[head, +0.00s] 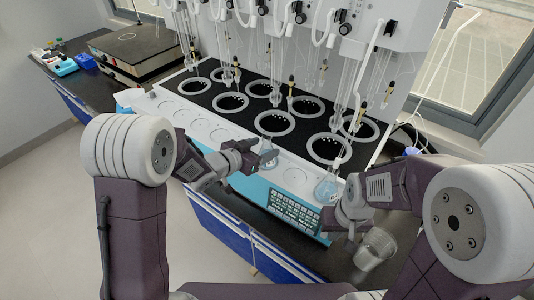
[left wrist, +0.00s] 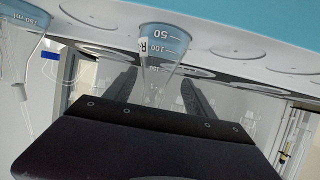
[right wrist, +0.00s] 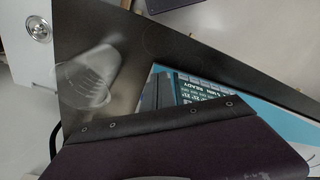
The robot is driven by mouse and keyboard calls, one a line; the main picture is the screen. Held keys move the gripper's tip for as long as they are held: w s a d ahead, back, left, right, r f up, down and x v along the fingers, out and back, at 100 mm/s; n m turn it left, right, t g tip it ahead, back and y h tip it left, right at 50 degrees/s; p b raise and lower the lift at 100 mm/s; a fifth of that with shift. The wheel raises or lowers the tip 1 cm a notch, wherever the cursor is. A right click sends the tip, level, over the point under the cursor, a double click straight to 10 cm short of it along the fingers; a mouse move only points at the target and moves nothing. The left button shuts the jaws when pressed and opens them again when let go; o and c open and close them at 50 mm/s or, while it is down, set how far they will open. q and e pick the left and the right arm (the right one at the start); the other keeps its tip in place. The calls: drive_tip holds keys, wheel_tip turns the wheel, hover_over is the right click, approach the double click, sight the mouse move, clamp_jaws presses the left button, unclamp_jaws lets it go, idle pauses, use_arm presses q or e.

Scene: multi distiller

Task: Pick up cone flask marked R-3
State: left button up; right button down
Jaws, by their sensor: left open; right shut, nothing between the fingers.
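A clear cone flask (head: 267,148) with pale blue contents stands on the white front ledge of the distiller. In the left wrist view this flask (left wrist: 163,48) appears upside down, with volume marks and a white label showing an "R"; the rest of the label is not readable. My left gripper (head: 258,158) is open, its fingers on either side of the flask's neck without visible grip. A second blue-filled flask (head: 327,188) stands further right on the ledge and also shows in the left wrist view (left wrist: 22,28). My right gripper (head: 350,238) is shut and empty beside the control panel.
The distiller's heating wells (head: 275,122) and hanging glass tubes stand behind the flasks. A keypad panel (head: 293,210) is on the front. A hotplate (head: 135,50) is far left.

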use_arm(q)
drive_tip(key=shift+w+d+f, duration=0.1)
drive_tip(key=shift+d, duration=0.25)
drive_tip(key=x, duration=0.3)
drive_tip(key=shift+w+d+p, duration=0.1)
drive_tip(key=shift+d+p, duration=0.2)
drive_tip(key=shift+d, duration=0.1)
drive_tip(key=shift+w+f, duration=0.2)
drive_tip(key=shift+w, duration=0.1)
drive_tip(key=shift+s+r, duration=0.15)
drive_tip(key=shift+s, duration=0.05)
drive_tip(key=c, duration=1.2)
clamp_jaws()
use_arm(e)
drive_tip(key=shift+s+r, duration=0.3)
drive_tip(key=shift+r, duration=0.1)
use_arm(q)
drive_tip(key=shift+r, duration=0.1)
